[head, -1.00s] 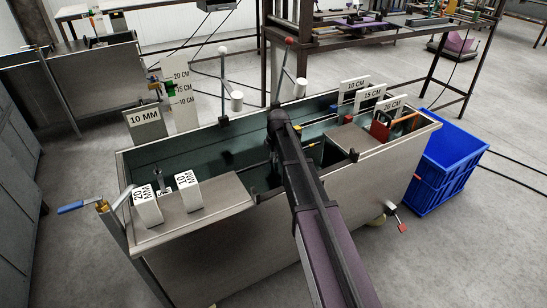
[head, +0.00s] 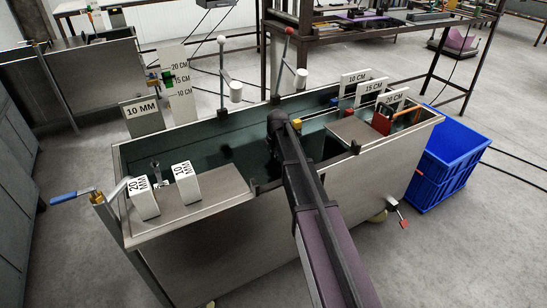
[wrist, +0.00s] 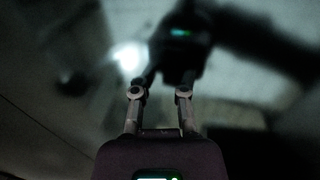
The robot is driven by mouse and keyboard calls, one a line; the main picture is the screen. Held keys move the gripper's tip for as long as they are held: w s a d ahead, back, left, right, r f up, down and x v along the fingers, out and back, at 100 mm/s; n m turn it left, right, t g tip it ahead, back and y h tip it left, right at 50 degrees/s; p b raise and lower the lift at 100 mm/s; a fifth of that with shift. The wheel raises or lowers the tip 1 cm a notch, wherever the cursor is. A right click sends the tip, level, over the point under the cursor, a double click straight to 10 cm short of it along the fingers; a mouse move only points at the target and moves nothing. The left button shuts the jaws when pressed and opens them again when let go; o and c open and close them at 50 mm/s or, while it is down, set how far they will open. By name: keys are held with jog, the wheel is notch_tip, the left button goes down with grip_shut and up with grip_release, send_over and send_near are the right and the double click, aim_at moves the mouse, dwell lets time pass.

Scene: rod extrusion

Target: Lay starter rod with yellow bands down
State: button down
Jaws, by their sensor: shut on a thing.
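My gripper (head: 277,145) is at the end of the dark arm, over the long open metal trough (head: 240,225). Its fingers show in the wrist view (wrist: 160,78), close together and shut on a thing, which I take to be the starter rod. The rod itself cannot be made out there; the picture is dark and blurred. In the head view a small yellow patch (head: 296,124) shows just right of the gripper. I cannot tell whether it is a band on the rod. The arm hides what lies under the gripper.
White 20 MM (head: 143,199) and 10 MM (head: 182,176) blocks stand on the trough's left cover. Labelled 10, 15 and 20 CM plates (head: 391,99) stand at the right. Upright levers (head: 223,75) rise at the back edge. A blue crate (head: 447,160) stands to the right.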

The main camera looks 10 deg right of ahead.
jog(key=c, duration=0.6)
grip_release()
jog(key=shift+r, duration=0.15)
notch_tip(320, 180, up, 8)
jog(key=p, duration=0.8)
jog(key=shift+r+p, duration=0.15)
jog(key=shift+p, duration=0.15)
dwell(0.6)
